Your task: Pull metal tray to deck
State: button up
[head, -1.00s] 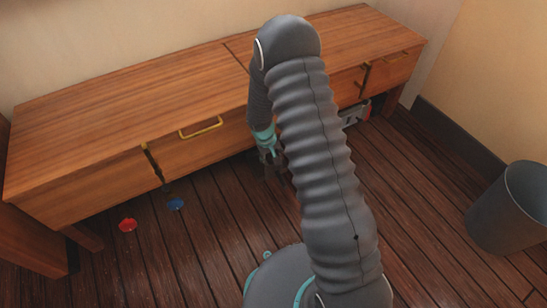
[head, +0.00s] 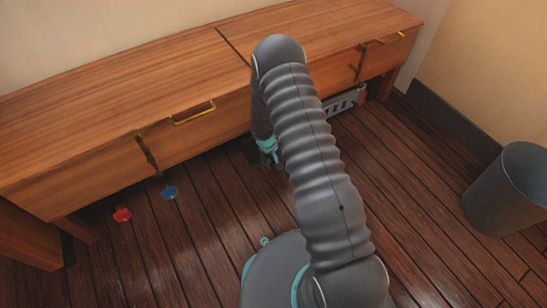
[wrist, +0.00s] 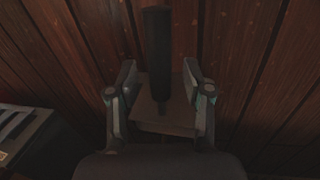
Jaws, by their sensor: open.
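A grey metal piece with slots (head: 343,102), which looks like the metal tray, shows under the right part of the wooden cabinet, partly hidden behind my arm. A dark slotted thing (wrist: 22,132) at the left edge of the wrist view may be the same piece. My gripper (head: 268,155) is low by the cabinet's front, left of the slotted piece. In the wrist view my gripper (wrist: 159,92) is open. A dark flat plate (wrist: 165,117) with a thick dark handle (wrist: 157,50) shows between the fingers; I cannot tell whether they touch it.
The long wooden cabinet (head: 130,75) has drawers with yellow handles (head: 194,112). A red disc (head: 122,215) and a blue disc (head: 170,192) lie on the dark plank deck at left. A grey bin (head: 508,190) stands at right. The deck between my base and the bin is clear.

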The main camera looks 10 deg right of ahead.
jog(key=shift+f, duration=0.25)
grip_shut()
